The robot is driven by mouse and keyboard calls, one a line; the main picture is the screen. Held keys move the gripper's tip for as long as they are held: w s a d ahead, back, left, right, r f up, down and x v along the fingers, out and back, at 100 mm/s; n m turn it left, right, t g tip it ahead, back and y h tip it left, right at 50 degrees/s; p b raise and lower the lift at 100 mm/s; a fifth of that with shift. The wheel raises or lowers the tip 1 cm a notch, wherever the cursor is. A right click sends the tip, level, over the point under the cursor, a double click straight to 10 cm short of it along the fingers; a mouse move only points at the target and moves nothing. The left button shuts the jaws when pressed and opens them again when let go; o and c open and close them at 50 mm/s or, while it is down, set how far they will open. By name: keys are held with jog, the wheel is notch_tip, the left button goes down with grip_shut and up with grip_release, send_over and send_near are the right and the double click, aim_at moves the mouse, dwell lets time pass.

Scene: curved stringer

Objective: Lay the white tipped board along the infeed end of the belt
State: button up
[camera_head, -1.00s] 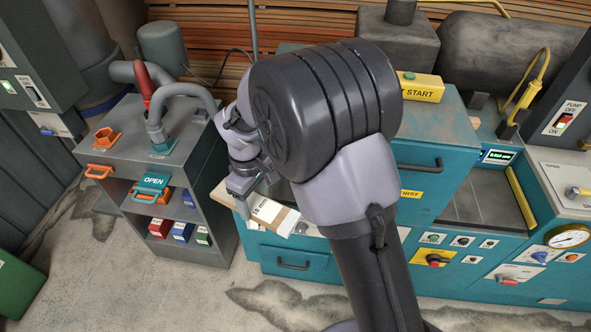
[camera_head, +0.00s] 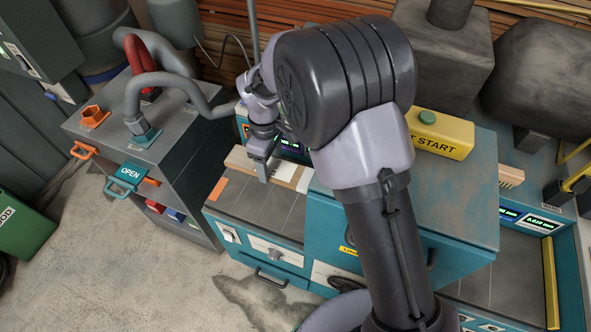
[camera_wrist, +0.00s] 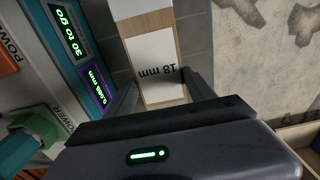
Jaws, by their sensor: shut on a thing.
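The board (camera_head: 286,171) is light wood with white areas. In the wrist view the board (camera_wrist: 155,60) shows a white face marked "18 mm", a bare wood band and a white far end. My gripper (camera_head: 262,174) is shut on it; in the wrist view the dark fingers (camera_wrist: 163,100) lie on both sides of it. The board lies level over the far side of the grey tiled belt (camera_head: 262,213), near the displays. Whether it touches the belt is unclear. My arm hides part of its right side.
An orange patch (camera_head: 218,188) marks the belt's left end. A teal machine housing (camera_head: 425,205) with a yellow start box (camera_head: 440,134) stands to the right. A grey cabinet (camera_head: 110,120) with a hose stands left. Panel displays (camera_wrist: 85,75) are close beside the board.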

aim_at(273, 190)
notch_tip(273, 190, down, 10)
jog(key=b, duration=0.4)
jog(key=shift+s+a, duration=0.1)
jog(key=o, duration=1.6)
jog(key=shift+o, duration=0.2)
notch_tip(273, 190, up, 12)
jog(key=p, duration=0.5)
jog(key=shift+r, duration=0.15)
